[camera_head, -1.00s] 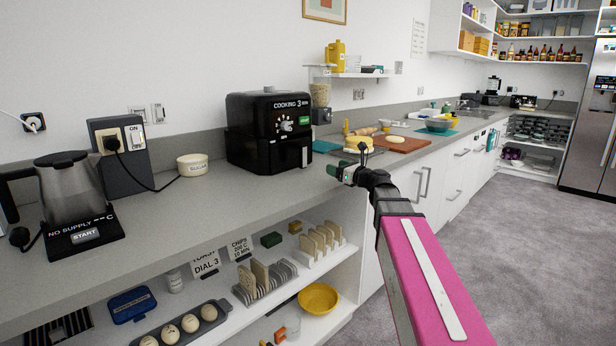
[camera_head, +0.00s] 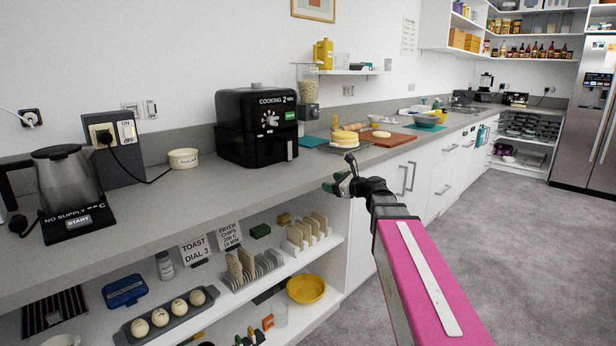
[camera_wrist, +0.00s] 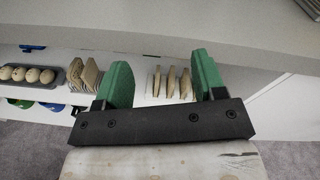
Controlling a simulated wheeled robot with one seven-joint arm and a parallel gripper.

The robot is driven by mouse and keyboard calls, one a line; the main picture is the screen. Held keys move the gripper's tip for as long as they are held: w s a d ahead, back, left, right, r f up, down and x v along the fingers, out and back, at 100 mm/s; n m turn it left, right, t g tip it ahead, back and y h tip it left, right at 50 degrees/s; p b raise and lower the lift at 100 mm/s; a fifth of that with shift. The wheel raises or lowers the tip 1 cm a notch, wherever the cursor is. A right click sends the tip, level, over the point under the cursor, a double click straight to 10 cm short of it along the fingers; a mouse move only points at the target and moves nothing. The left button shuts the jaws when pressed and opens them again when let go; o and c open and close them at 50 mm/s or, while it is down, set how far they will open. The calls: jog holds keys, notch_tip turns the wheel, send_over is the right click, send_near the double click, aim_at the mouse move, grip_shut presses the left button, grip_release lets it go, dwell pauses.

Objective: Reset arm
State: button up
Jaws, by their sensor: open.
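My gripper (camera_head: 340,186) is in front of the counter's front edge, just right of the black air fryer in the head view. In the wrist view my gripper (camera_wrist: 157,85) shows two green fingers spread apart with nothing between them. Beyond the fingers are the counter's edge and the shelf with toast slices (camera_wrist: 172,82). My pink arm link runs down to the lower right of the head view.
The grey counter (camera_head: 210,205) holds a kettle (camera_head: 68,185), an air fryer (camera_head: 257,127) reading "COOKING 2 MIN", a sugar bowl (camera_head: 184,159) and a red-brown board (camera_head: 388,139). The shelf below holds eggs, toast racks and a yellow bowl (camera_head: 305,289). Open floor (camera_head: 500,240) lies right.

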jog(key=s+f+n+g+h, duration=0.25)
jog(key=s+f+n, duration=0.3)
jog(key=f, duration=0.45)
jog(key=s+f+n+g+h, duration=0.2)
jog(key=s+f+n+g, duration=0.15)
jog(key=f+n, duration=0.4)
jog(key=s+d+f+n+g+h, duration=0.2)
jog(key=s+d+f+n+h, duration=0.2)
jog(key=s+f, duration=0.3)
jog(key=s+d+f+n+g+h, duration=0.3)
jog(key=s+d+f+n+h, duration=0.1)
jog(key=s+f, duration=0.4)
jog(key=shift+d+f+n, duration=0.5)
jog(key=shift+d+n, duration=0.4)
jog(key=shift+n, duration=0.2)
